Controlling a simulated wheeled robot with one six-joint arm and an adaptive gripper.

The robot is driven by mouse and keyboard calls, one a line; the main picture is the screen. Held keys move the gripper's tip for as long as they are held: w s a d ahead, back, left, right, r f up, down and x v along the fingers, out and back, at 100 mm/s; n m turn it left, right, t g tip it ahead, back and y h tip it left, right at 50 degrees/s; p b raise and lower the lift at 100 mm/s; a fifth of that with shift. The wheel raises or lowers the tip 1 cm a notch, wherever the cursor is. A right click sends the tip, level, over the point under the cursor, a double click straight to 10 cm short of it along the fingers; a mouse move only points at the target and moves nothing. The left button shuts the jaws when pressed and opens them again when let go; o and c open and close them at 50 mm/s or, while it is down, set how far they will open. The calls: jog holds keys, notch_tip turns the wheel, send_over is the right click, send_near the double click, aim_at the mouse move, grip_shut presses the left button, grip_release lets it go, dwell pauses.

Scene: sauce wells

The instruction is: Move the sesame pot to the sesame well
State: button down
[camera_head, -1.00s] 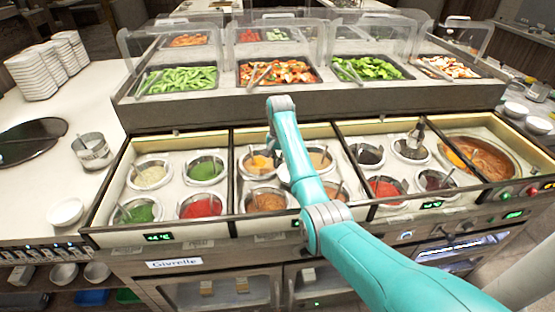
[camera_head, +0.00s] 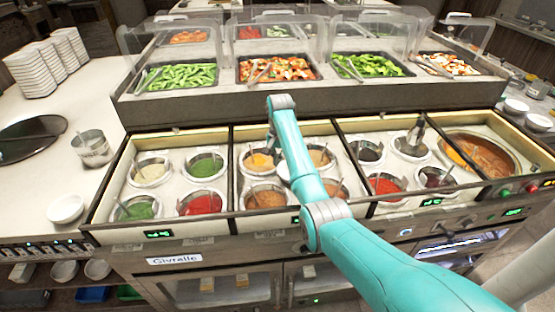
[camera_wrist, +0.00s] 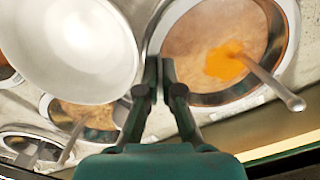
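No pot bears a readable label, so I cannot tell for sure which is the sesame pot. My gripper (camera_wrist: 160,62) points down at the near rim of a metal pot of tan sauce with an orange patch (camera_wrist: 200,45), its spoon leaning right. The fingertips are close together, overlapping the rim; whether they grip it is unclear. This pot shows in the head view (camera_head: 250,166), left of my arm. A pale empty round dish (camera_wrist: 75,45) lies beside the fingers. Another tan pot (camera_wrist: 95,115) is beyond; it also shows in the head view (camera_head: 319,157). My arm hides the fingertips in the head view.
Several sauce pots fill the compartments, including red (camera_head: 201,204), green (camera_head: 204,166) and brown (camera_head: 265,199) ones. Dividers separate them. A silver pot (camera_head: 93,152) stands on the left counter, near a white bowl (camera_head: 65,209). Food trays under clear guards stand behind.

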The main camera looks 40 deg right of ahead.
jog(key=c, duration=0.6)
grip_release()
jog(key=shift+f, duration=0.1)
dwell(0.3)
